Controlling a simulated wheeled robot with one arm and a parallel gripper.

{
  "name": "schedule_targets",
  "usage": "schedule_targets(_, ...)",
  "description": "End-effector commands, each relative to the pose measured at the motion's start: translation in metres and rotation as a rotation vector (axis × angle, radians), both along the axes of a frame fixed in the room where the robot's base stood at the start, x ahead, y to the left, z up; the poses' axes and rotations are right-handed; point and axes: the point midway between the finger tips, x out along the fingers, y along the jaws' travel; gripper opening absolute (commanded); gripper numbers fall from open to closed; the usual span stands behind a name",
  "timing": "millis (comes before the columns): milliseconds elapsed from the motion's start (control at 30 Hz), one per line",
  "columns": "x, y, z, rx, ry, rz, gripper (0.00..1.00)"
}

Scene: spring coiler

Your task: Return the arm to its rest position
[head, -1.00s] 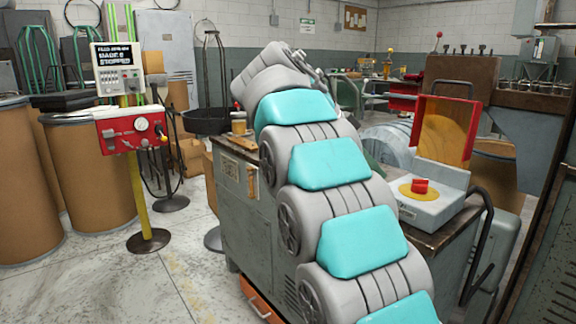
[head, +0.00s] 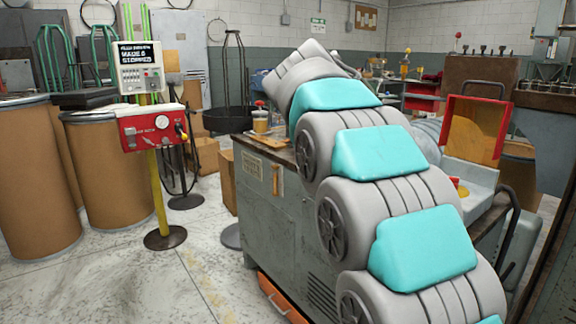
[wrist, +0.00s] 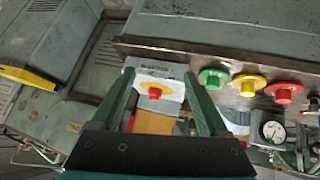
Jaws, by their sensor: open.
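My arm (head: 395,160), grey with teal covers, reaches up and away across the head view, over a grey cabinet. My gripper is hidden behind the arm's far end there. In the wrist view my gripper (wrist: 158,76) shows two dark green fingers spread apart with nothing held between them. Beyond and between the fingers is a white box with a red button (wrist: 154,93) on a yellow disc. I cannot tell the exact gap to it.
The grey cabinet (head: 262,215) stands under my arm. A raised red-framed amber cover (head: 474,132) is to its right. A red control box (head: 150,131) on a yellow post and brown drums (head: 108,170) stand left. Open floor lies between. The wrist view shows green, yellow and red buttons (wrist: 248,82).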

Motion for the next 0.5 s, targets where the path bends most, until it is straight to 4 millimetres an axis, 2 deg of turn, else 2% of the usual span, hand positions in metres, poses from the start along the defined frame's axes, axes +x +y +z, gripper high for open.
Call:
schedule_targets(167, -0.029, -0.01, -0.022, 0.034, 0.127, 0.119, 0.78)
schedule_targets(233, -0.046, -0.014, -0.036, 0.056, 0.195, 0.184, 0.78)
schedule_targets(367, -0.085, -0.018, -0.067, 0.115, 0.319, 0.314, 0.78)
schedule_targets(500, -0.133, -0.017, -0.101, 0.193, 0.431, 0.449, 0.78)
